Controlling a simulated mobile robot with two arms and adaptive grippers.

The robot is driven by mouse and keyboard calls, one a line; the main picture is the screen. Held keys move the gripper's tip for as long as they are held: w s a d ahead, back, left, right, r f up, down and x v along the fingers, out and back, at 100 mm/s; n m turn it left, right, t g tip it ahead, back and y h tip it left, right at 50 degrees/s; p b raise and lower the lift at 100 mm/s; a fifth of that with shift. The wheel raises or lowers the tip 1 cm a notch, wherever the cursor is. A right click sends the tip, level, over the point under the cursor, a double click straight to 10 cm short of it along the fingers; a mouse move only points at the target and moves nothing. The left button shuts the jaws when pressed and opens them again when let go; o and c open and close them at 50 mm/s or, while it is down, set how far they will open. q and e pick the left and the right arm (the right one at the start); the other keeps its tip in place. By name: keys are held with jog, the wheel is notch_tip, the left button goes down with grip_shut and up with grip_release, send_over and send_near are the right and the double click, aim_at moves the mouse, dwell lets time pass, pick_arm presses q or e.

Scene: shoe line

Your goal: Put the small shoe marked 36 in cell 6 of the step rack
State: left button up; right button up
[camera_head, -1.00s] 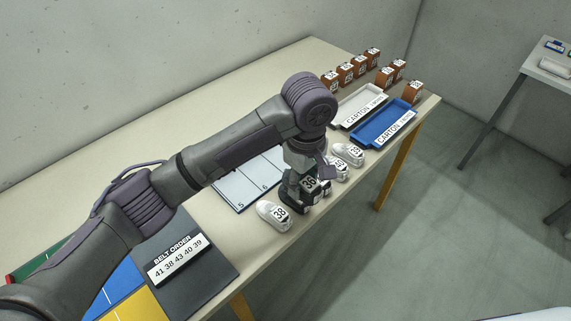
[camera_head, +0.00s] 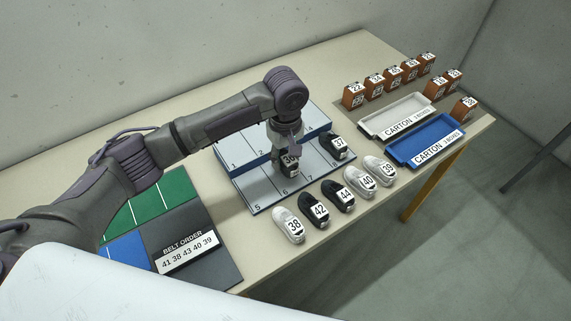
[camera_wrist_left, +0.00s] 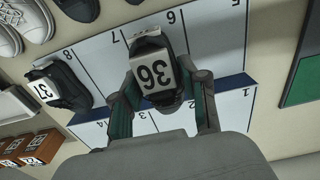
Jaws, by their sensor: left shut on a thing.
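The small black shoe marked 36 (camera_head: 290,170) is in my left gripper (camera_head: 287,158), which is shut on it. The shoe also shows in the left wrist view (camera_wrist_left: 157,75), its white label between the fingers (camera_wrist_left: 163,98). It is over cell 6 in the lower row of the step rack (camera_head: 262,198), between the lines on either side of that cell. The gripper hides part of it, and I cannot tell whether it touches the rack. My right gripper is not in view.
A black shoe marked 37 (camera_head: 334,147) sits in cell 8. Shoes marked 38 (camera_head: 288,226), 42, 44, 40 and 39 stand in a row before the rack. A white carton tray (camera_head: 395,119), a blue one (camera_head: 425,150) and brown boxes are to the right. Cells 5 and 7 look empty.

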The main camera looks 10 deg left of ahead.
aim_at(285, 154)
pick_arm(q)
jog(key=shift+f+p, duration=0.3)
jog(key=shift+f, duration=1.75)
jog(key=o, duration=1.1)
jog(key=shift+f, duration=0.1)
jog(key=shift+o, duration=0.2)
notch_tip(285, 154, up, 12)
jog(key=shift+r+b, duration=0.2)
jog(key=shift+b, duration=0.2)
